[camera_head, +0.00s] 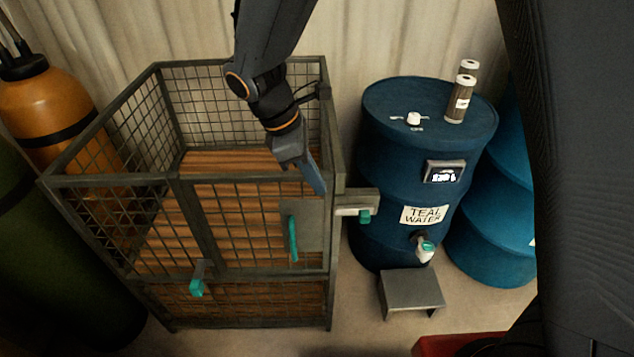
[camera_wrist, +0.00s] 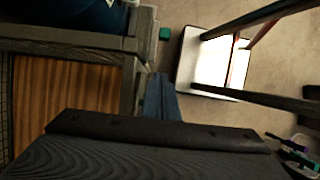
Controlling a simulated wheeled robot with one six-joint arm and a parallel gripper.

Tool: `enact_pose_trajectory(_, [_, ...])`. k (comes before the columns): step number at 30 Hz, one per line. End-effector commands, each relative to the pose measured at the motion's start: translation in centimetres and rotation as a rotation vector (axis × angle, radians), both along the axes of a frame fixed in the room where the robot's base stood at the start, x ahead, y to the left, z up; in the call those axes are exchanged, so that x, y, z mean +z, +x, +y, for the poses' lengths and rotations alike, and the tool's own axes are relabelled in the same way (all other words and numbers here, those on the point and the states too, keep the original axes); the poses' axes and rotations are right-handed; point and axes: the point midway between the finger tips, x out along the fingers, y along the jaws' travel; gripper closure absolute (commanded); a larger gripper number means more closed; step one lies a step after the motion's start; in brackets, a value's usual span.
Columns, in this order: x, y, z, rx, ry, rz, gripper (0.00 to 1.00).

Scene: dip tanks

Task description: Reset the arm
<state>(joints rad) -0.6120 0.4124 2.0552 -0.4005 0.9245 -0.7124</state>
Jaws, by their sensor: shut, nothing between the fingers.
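My gripper (camera_head: 318,184) hangs from my dark arm, pointing down and to the right, in front of the cage's right side in the head view. Its blue-grey fingers are shut with nothing between them. In the wrist view the closed fingers (camera_wrist: 162,97) show beside the grey cage frame. The mesh cage (camera_head: 180,178) has a wooden slatted floor and a front door with a teal handle (camera_head: 293,238). I cannot tell from these views whether the fingers touch the cage.
A blue drum (camera_head: 385,165) labelled TEAL WATER stands right of the cage, with a tap (camera_head: 424,248) above a grey step (camera_head: 411,290). An orange cylinder (camera_head: 40,100) stands at left. In the wrist view, a white-topped stand (camera_wrist: 208,62) is on the floor.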

Motion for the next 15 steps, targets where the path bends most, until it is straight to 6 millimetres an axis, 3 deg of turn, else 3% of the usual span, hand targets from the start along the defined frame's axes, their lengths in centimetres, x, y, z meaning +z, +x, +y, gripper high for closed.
enact_pose_trajectory(9, [0.0,-0.1,-0.7,-0.034,0.011,-0.006,1.0])
enact_pose_trajectory(11, [0.1,-0.2,-1.7,-0.096,0.033,-0.02,1.0])
enact_pose_trajectory(15, [0.1,-1.3,-6.2,-0.387,0.122,-0.08,1.0])
